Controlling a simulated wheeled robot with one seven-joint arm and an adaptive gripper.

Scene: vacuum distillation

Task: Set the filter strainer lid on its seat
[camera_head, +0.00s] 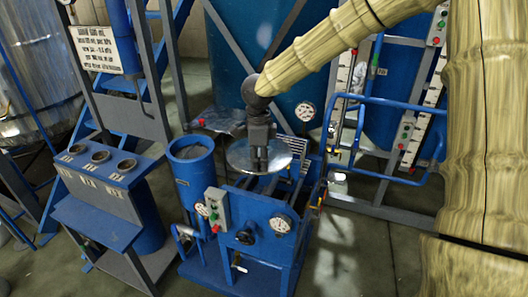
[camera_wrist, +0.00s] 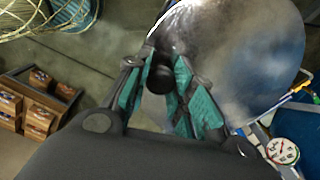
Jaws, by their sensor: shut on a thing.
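The filter strainer lid is a round, shiny grey disc (camera_head: 240,160) in the head view. It also fills the upper right of the wrist view (camera_wrist: 240,50). My gripper (camera_head: 260,158) comes down over the disc. In the wrist view its teal-padded fingers (camera_wrist: 162,85) are shut on the lid's dark knob (camera_wrist: 160,74). The lid is held up over the blue skid frame (camera_head: 262,212). An open-topped blue cylinder (camera_head: 192,172), which looks like the strainer body with the seat at its rim, stands just left of the lid. The lid is apart from that rim.
Pressure gauges (camera_head: 282,224) and a grey button box (camera_head: 217,208) sit on the skid's front. A blue stand with several round cups (camera_head: 100,157) is at the left. Blue pipe rails (camera_head: 390,105) stand at the right. Open floor (camera_head: 365,255) lies front right.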

